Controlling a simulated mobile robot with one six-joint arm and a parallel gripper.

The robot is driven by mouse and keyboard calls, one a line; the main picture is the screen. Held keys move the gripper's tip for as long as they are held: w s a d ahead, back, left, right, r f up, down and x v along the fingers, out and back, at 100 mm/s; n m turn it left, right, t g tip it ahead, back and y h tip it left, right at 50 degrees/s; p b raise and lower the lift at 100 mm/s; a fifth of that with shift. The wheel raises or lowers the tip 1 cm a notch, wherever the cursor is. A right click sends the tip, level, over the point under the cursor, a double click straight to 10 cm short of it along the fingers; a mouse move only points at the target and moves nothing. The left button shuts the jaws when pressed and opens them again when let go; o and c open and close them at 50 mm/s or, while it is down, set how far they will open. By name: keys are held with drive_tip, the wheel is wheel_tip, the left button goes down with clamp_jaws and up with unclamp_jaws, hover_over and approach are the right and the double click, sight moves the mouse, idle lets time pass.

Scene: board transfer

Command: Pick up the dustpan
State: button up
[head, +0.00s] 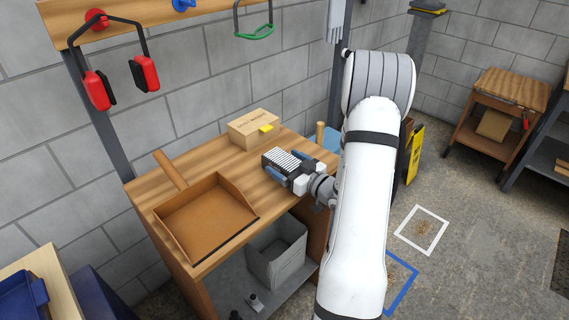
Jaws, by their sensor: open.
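The brown dustpan (208,222) lies on the left part of the wooden workbench. Its open tray faces up, and its round wooden handle (170,171) points away toward the wall. My gripper (287,163) is over the right part of the bench, well to the right of the dustpan and apart from it. Its blue-tipped fingers are open on either side of a black block with white stripes (281,158). I cannot tell whether they touch it. My white arm hides the bench's right end.
A grey bin (277,253) sits on the shelf below. Red earmuffs (144,73) hang above the bench. A yellow floor sign (414,154) stands right of my arm.

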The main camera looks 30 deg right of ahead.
drive_tip(key=c, duration=1.1)
drive_tip(key=shift+r, duration=0.1)
